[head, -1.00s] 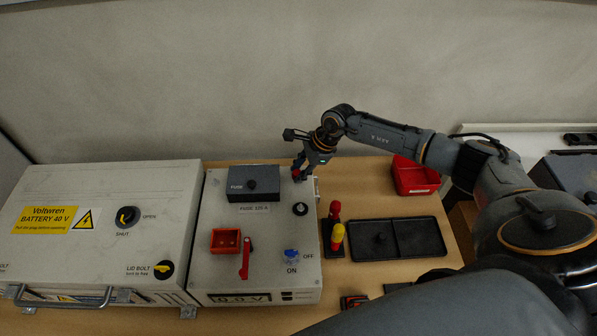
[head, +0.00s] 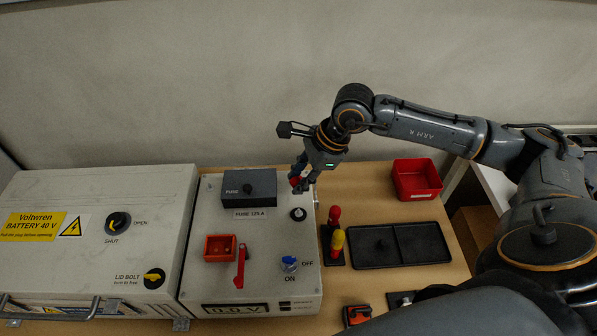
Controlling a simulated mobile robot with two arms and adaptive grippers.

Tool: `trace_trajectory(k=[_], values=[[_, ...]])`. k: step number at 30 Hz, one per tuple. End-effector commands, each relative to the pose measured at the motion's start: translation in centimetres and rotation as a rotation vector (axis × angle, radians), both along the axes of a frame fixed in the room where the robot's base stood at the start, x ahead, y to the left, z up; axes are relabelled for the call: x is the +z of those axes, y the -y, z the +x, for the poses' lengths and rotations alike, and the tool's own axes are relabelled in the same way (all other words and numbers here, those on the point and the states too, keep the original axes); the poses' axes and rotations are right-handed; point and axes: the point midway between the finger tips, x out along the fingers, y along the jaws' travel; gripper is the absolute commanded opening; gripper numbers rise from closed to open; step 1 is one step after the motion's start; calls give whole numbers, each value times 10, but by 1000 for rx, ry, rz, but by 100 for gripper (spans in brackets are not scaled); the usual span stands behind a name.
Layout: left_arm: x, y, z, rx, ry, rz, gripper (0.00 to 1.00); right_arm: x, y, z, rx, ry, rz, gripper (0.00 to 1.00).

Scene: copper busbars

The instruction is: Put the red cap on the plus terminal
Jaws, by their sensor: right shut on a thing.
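My right gripper (head: 300,184) points down over the back right corner of the grey fuse panel (head: 208,285). It is shut on a small red thing, which looks like the red cap (head: 296,182); the fingers partly cover it. The plus terminal is not clearly seen; the gripper may hide it. I cannot tell whether the cap touches anything below. A black round terminal or knob (head: 298,214) stands on the panel just in front of the gripper. My left gripper is out of view.
The panel carries a dark fuse box (head: 249,187), a red open box (head: 220,248), a red lever (head: 240,267) and a blue switch (head: 289,264). The battery case (head: 150,190) is left.

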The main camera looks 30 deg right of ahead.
Motion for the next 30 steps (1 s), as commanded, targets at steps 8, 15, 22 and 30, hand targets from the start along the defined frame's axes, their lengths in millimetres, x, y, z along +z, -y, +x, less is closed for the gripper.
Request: trace_trajectory(k=[8,15,22,30], values=[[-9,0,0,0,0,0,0,13,-13,-26,-1,1,2,13],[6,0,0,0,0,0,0,13,-10,2,-112,-17,100,13],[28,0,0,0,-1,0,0,-8,16,57,-341,-31,269,13],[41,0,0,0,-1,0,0,-34,50,90,-528,-21,367,13]])
